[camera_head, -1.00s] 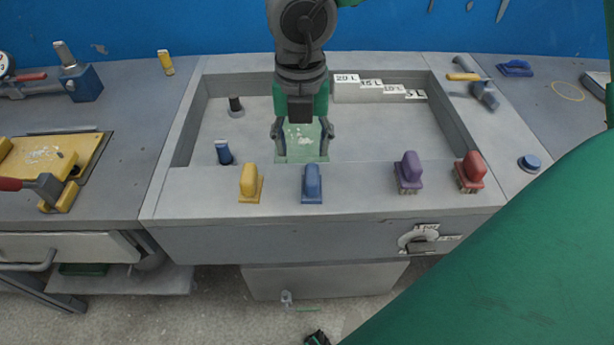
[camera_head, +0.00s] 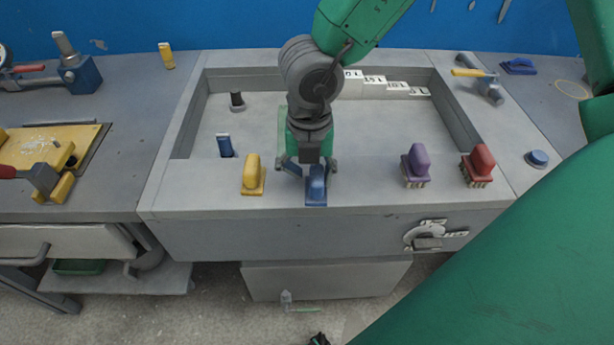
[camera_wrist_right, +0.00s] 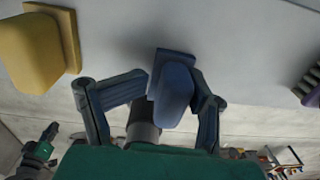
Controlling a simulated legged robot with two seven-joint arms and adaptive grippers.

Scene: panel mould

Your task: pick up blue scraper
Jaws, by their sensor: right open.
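The blue scraper (camera_head: 316,187) stands on the front ledge of the grey mould box, between the yellow and purple tools. It also shows in the right wrist view (camera_wrist_right: 173,92), lying between the spread fingers. My right gripper (camera_head: 306,168) is open just above and behind the scraper, with the arm coming down from the top. In the right wrist view my right gripper (camera_wrist_right: 150,95) has its right finger close beside the scraper, and its left finger stands wider away. I cannot tell whether either finger touches it. My left gripper is not in view.
A yellow tool (camera_head: 252,176) stands left of the scraper on the ledge. A purple brush (camera_head: 416,166) and a red brush (camera_head: 478,166) stand to the right. A small blue-topped item (camera_head: 225,146) and a dark peg (camera_head: 237,102) are inside the mould box (camera_head: 370,205).

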